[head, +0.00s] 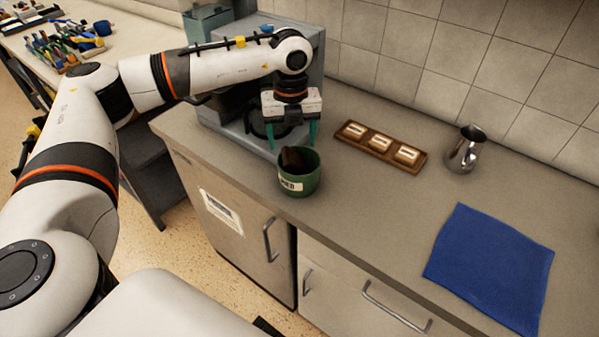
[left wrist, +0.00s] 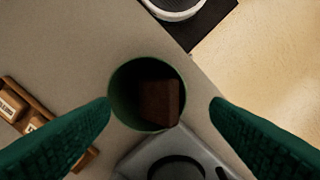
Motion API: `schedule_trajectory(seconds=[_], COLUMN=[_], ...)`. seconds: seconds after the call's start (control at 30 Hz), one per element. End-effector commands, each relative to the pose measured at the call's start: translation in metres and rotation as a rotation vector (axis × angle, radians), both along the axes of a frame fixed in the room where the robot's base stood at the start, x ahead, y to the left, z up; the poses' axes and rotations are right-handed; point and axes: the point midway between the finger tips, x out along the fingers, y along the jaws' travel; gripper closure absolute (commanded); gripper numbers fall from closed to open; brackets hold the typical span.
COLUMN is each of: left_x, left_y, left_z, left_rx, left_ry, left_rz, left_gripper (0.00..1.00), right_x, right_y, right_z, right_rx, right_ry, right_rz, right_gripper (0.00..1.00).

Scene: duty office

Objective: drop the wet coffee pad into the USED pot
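The green USED pot (head: 309,183) stands on the counter near its front edge, label facing out. In the left wrist view nothing touches either finger (left wrist: 160,101). My right gripper is not in view.
A grey coffee machine (head: 305,62) stands just behind my left gripper. To the right are a wooden tray (head: 380,150) with several pale packs, a metal jug (head: 461,153) and a blue cloth (head: 488,265). The counter in front of the tray is clear.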

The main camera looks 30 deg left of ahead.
Motion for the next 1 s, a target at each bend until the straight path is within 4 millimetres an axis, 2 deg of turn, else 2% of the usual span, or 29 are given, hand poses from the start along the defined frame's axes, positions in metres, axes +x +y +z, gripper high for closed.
schedule_trajectory(seconds=[0.3,0.43,0.57,0.8,1.0], left_x=[0.000,0.001,0.001,0.001,0.001], left_y=[0.000,0.000,0.000,0.000,0.000], left_z=[0.001,0.010,0.032,0.084,0.112], left_rx=[0.000,-0.001,-0.001,-0.002,-0.001], left_ry=[0.000,-0.002,-0.005,-0.004,-0.001], left_rz=[0.000,0.000,-0.001,0.000,0.000], left_gripper=[0.23,0.23,0.23,0.23,0.23], right_x=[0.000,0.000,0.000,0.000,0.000], right_y=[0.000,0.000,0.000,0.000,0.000], right_z=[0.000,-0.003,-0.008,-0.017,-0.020], right_rx=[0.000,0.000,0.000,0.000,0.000], right_ry=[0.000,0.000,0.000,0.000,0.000], right_rz=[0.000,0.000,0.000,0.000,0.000], right_gripper=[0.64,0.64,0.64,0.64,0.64])
